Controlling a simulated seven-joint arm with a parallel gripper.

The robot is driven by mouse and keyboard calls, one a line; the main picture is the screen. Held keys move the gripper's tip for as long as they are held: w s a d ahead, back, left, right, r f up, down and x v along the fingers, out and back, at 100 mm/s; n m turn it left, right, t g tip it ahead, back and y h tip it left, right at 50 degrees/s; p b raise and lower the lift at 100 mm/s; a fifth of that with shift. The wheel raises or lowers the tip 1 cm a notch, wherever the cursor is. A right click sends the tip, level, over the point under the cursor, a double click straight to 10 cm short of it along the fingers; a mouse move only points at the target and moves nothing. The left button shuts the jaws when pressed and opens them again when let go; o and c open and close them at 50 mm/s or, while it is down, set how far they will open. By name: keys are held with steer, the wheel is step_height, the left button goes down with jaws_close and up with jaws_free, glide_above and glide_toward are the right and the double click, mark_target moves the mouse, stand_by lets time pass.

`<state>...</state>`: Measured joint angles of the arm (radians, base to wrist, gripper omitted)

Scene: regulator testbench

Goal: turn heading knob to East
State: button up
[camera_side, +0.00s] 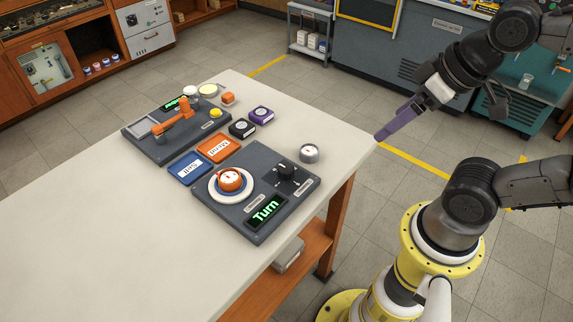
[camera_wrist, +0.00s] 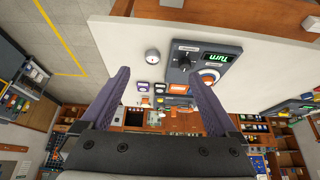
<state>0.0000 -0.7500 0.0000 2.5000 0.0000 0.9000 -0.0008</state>
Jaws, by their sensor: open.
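The labels are too small to read, so I cannot tell which knob is the heading knob.
A round grey pot with a white top (camera_side: 309,153) stands beside the panel. A second panel (camera_side: 152,147) carries an orange lever (camera_side: 178,122). The bench's left part is clear.

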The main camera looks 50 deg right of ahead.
steer(key=shift+c, duration=0.8)
steer(key=w+r+n, duration=0.3)
steer(key=n, duration=0.1)
steer(key=n+g, duration=0.6)
steer(key=n, duration=0.1)
glide_above(285, 168)
step_height(285, 168, down, 6)
step_height(285, 168, down, 14)
steer(key=shift+r, duration=0.15)
jaws_close()
